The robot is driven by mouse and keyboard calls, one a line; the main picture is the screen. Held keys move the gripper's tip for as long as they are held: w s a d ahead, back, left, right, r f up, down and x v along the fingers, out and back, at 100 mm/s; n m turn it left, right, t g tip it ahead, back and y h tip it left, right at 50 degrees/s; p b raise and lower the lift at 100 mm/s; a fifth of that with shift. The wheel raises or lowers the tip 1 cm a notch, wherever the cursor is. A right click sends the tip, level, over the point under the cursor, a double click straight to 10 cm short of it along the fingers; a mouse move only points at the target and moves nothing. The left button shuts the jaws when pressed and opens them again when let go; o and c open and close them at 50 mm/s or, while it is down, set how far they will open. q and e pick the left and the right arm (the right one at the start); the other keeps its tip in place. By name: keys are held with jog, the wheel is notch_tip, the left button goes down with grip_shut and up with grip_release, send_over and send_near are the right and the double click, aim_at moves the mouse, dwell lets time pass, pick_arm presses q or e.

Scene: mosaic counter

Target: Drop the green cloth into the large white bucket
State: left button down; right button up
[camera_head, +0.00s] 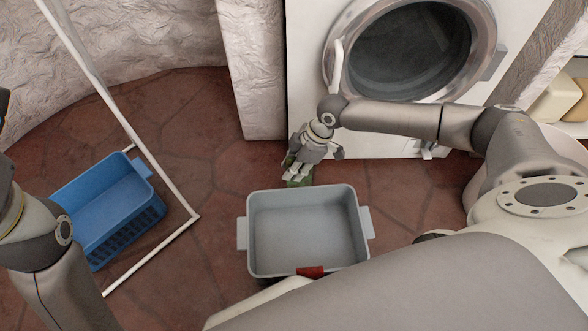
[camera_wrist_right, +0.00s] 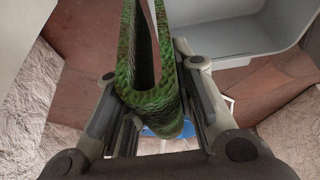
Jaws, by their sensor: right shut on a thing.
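My right gripper (camera_head: 307,160) is shut on the green cloth (camera_head: 299,181), which hangs folded below the fingers. In the right wrist view the cloth (camera_wrist_right: 148,95) is a green loop between the two fingers (camera_wrist_right: 150,100). A large pale grey-white tub (camera_head: 305,228) with side handles stands on the floor just in front of and below the cloth. The cloth is at the tub's far side, outside its opening as seen from the head. The tub (camera_wrist_right: 228,38) also shows in the right wrist view, beside the cloth. My left gripper is out of view; only its arm shows.
A red item (camera_head: 311,272) lies at the tub's near wall. A washing machine (camera_head: 400,50) is behind my right arm. A pale round object (camera_head: 565,145) is partly hidden at right.

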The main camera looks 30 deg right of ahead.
jog(key=shift+r+p, duration=0.6)
jog(key=shift+r, duration=0.8)
